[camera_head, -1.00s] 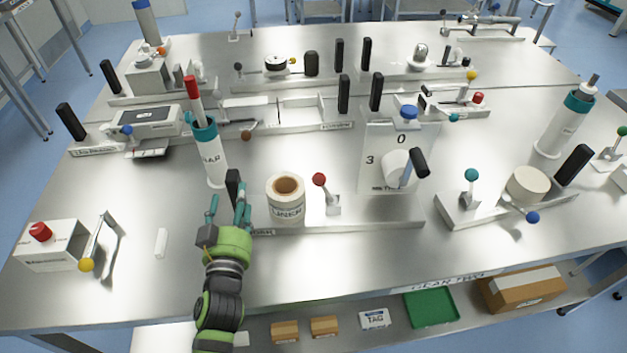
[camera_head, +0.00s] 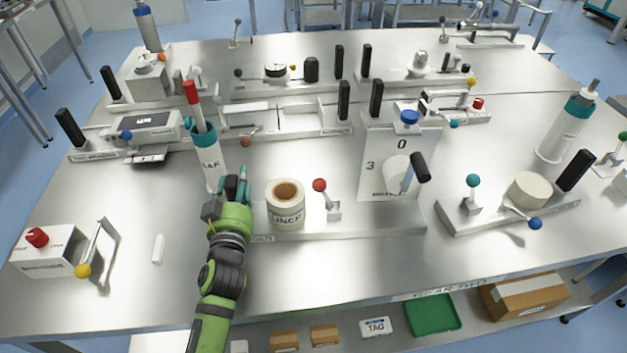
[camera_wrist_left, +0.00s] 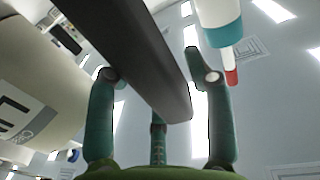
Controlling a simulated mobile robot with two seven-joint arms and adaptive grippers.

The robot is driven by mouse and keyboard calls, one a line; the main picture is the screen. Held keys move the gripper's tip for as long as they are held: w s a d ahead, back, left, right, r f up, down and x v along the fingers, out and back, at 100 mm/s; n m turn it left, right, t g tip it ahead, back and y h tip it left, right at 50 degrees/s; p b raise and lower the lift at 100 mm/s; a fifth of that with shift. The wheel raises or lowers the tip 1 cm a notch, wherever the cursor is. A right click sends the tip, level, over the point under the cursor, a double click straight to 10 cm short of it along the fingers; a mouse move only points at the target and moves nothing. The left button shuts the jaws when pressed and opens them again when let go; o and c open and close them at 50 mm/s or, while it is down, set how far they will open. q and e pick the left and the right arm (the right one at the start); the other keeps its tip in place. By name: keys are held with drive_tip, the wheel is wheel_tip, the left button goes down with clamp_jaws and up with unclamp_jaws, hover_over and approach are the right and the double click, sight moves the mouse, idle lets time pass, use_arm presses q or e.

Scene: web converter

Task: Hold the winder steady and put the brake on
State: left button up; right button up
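The winder base (camera_head: 345,232) carries a white roll marked LINER (camera_head: 286,208), a lever with a red ball (camera_head: 320,185), and an upright panel marked 0 and 3 (camera_head: 385,150) with a black-handled crank (camera_head: 420,167). The lever leans slightly left. My left gripper (camera_head: 238,180) is at the winder's left end, beside the roll. In the left wrist view, a black upright handle (camera_wrist_left: 135,55) reaches between its green fingers (camera_wrist_left: 160,85), with gaps visible on both sides. The head view hides this handle behind the gripper. My right gripper is not in view.
A teal-topped cylinder (camera_head: 208,162) with a red-tipped stick stands just behind my left gripper. A white box with a red button (camera_head: 48,256) and a yellow-ball lever (camera_head: 83,271) are at left. Another fixture (camera_head: 510,205) is at right. The bench front is mostly clear.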

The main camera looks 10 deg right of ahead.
use_arm(q)
clamp_jaws()
drive_tip(key=shift+r, duration=0.4)
drive_tip(key=shift+w+d+f, duration=0.1)
drive_tip(key=shift+w, duration=0.05)
drive_tip(key=shift+s+f, duration=0.2)
drive_tip(key=shift+f, duration=0.3)
